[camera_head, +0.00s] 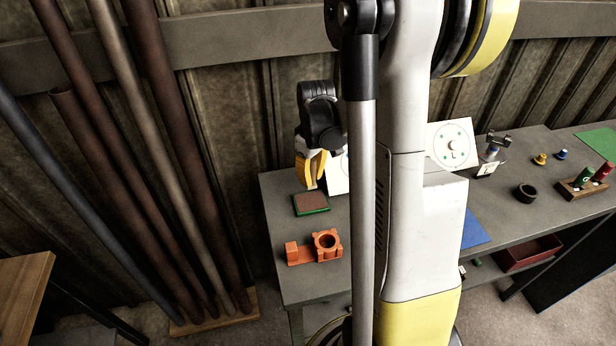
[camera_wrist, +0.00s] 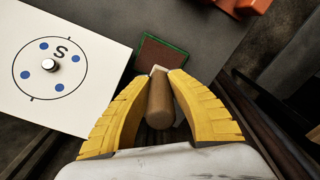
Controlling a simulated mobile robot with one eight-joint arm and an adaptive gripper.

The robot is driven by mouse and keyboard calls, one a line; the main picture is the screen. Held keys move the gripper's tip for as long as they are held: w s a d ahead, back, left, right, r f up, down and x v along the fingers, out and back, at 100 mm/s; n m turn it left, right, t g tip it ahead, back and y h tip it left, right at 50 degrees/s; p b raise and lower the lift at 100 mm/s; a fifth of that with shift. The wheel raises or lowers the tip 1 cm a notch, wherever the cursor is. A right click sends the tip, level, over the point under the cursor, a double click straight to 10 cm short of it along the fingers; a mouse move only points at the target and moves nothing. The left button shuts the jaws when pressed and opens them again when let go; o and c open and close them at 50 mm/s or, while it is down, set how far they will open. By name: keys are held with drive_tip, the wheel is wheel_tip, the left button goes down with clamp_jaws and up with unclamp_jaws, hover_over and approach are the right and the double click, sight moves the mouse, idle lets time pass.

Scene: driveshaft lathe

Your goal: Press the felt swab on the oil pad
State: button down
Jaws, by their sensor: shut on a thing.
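The oil pad (camera_head: 311,204) is a brown square with a green rim, lying flat near the left end of the grey bench. In the wrist view the oil pad (camera_wrist: 166,52) shows just beyond the fingertips. My gripper (camera_head: 312,182) points down above the pad's far side. In the wrist view my gripper (camera_wrist: 164,76) has its yellow fingers closed around the felt swab (camera_wrist: 160,106), a tan cylinder with a pale end towards the pad.
An orange holder (camera_head: 313,248) with a round opening stands in front of the pad. A white card (camera_wrist: 95,103) with blue dots and an S is beside my gripper. Another card (camera_head: 452,145) stands farther right. Tall pipes (camera_head: 150,150) lean on the left. My arm hides the bench's middle.

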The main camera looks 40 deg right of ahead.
sight(311, 202)
drive_tip(key=shift+d+f+b, duration=0.1)
drive_tip(key=shift+f+b, duration=0.35)
drive_tip(key=shift+f, duration=0.3)
drive_tip(key=shift+f+b, duration=1.45)
drive_tip(key=shift+f, duration=0.65)
drive_tip(key=shift+s+f+b, duration=0.1)
drive_tip(key=shift+f+b, duration=0.55)
drive_tip(key=shift+r+p, duration=2.4)
drive_tip(key=shift+r, duration=1.1)
